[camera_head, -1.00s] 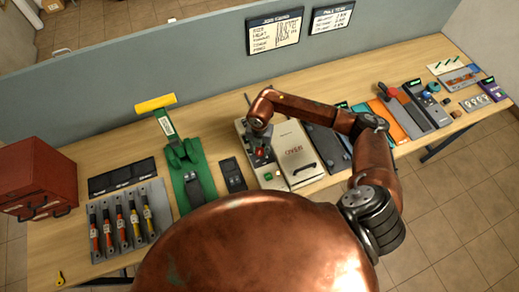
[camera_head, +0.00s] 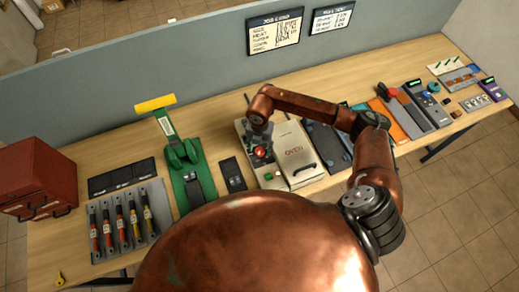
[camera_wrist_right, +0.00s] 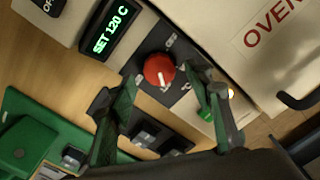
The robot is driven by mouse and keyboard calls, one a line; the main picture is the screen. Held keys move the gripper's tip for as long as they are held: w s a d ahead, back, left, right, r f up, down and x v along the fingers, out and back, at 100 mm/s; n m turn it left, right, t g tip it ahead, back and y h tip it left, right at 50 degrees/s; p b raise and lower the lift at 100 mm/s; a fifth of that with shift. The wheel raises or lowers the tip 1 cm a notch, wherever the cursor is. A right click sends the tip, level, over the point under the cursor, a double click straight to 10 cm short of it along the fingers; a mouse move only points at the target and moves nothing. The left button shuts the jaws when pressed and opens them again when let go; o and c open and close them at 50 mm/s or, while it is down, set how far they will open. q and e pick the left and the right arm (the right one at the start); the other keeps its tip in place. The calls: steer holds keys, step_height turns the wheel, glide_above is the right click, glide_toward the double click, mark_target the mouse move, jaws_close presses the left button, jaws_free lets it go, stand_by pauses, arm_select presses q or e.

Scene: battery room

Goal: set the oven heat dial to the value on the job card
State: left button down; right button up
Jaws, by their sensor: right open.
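The red round heat dial (camera_wrist_right: 159,70) has a white pointer line and sits on a dark marked plate. It also shows in the head view (camera_head: 260,153). The green display (camera_wrist_right: 114,30) beside it reads SET 120 C. My right gripper (camera_wrist_right: 164,78) is open over the dial, which appears between its two fingertips; I cannot tell if they touch it. The oven (camera_head: 292,143) has a pale lid with red lettering. The job card (camera_head: 275,32) hangs on the grey partition; its lines are too small to read surely. My left gripper is out of view.
A green button (camera_head: 268,176) sits near the dial. A green lever press (camera_head: 181,155) and a dark block (camera_head: 233,173) stand to the left, dark panels and an orange unit (camera_head: 388,119) to the right. A second card (camera_head: 332,17) hangs beside the job card.

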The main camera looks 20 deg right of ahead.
mark_target(260, 151)
step_height(260, 151, up, 10)
steer(key=shift+r, duration=0.15)
stand_by(0.7)
